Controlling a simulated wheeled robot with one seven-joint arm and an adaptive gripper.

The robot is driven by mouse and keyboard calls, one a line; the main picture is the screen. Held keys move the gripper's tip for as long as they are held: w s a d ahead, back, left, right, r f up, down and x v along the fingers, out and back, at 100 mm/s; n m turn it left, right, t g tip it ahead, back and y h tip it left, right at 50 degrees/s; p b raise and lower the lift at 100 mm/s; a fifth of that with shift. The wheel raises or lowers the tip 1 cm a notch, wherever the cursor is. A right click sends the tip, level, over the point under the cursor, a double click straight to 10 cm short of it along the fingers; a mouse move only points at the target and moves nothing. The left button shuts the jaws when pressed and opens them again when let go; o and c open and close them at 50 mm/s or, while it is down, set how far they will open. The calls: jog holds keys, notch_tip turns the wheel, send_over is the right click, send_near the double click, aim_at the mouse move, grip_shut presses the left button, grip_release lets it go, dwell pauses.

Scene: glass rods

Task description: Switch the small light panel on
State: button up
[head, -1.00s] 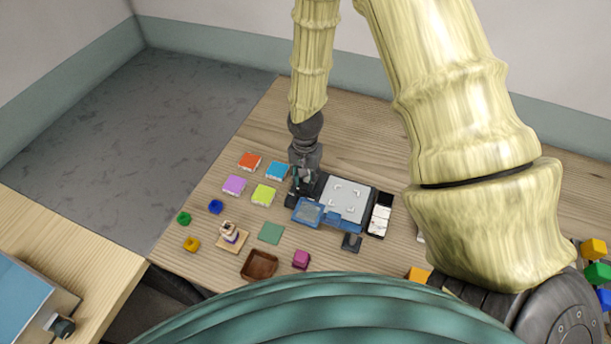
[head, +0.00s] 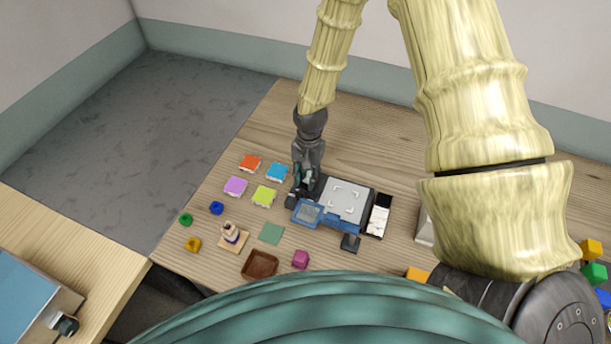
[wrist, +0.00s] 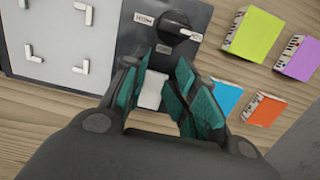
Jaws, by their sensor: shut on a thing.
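The small light panel (head: 345,200) is a pale grey plate with corner marks on the table. It also shows at the left of the wrist view (wrist: 62,38). A dark control strip (wrist: 137,42) runs along its edge, with a black knob (wrist: 172,27) and small white labels. My gripper (head: 300,190) is down at this strip. In the wrist view its teal-padded fingers (wrist: 160,88) stand on either side of a small white piece (wrist: 151,90) and are shut on it. The fingers hide part of the strip, and I cannot tell whether the panel is lit.
Orange, blue, purple and lime blocks (head: 264,196) lie left of the panel. A blue frame (head: 308,212) lies at its front, and a black-and-white item (head: 379,216) at its right. A brown tray (head: 260,264) and a magenta cube (head: 300,259) are nearer.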

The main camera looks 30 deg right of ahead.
jog(key=shift+o, duration=0.2)
jog(key=shift+s+d+f, duration=0.1)
jog(key=shift+d+f, duration=0.15)
jog(key=shift+d, duration=0.15)
jog(key=shift+d+g+y, duration=0.1)
jog(key=shift+g+y, duration=0.4)
jog(key=shift+y, duration=0.1)
jog(key=shift+g+y, duration=0.3)
jog(key=o, duration=0.9)
jog(key=shift+w+d, duration=0.15)
jog(key=shift+w, duration=0.1)
jog(key=shift+w+r, duration=0.1)
jog(key=shift+r, duration=0.1)
jog(key=v, duration=1.2)
